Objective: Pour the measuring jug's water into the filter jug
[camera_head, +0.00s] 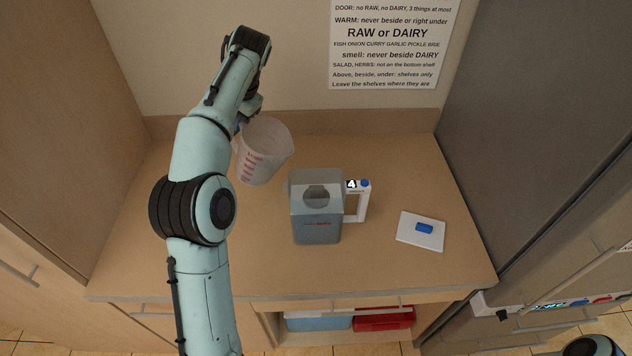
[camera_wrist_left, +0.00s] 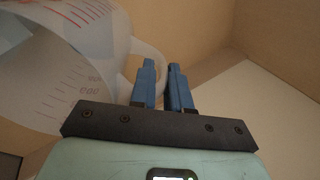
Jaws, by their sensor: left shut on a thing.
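The measuring jug (camera_head: 263,152) is clear with red markings and is held above the back of the counter, tilted a little to the right. My left gripper (camera_head: 240,120) is at its back left, mostly hidden by my arm. In the left wrist view, the blue fingers of my left gripper (camera_wrist_left: 164,88) are close together at the handle of the measuring jug (camera_wrist_left: 75,75). I cannot tell the water level in it. The filter jug (camera_head: 316,222) stands upright on the counter, to the right of and nearer than the measuring jug. It has a grey top with a round opening. My right gripper is out of view.
A white board (camera_head: 408,232) with a blue block (camera_head: 424,228) lies further right. Tall grey and wooden panels flank the counter (camera_head: 200,265). A paper sign (camera_head: 392,75) hangs behind.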

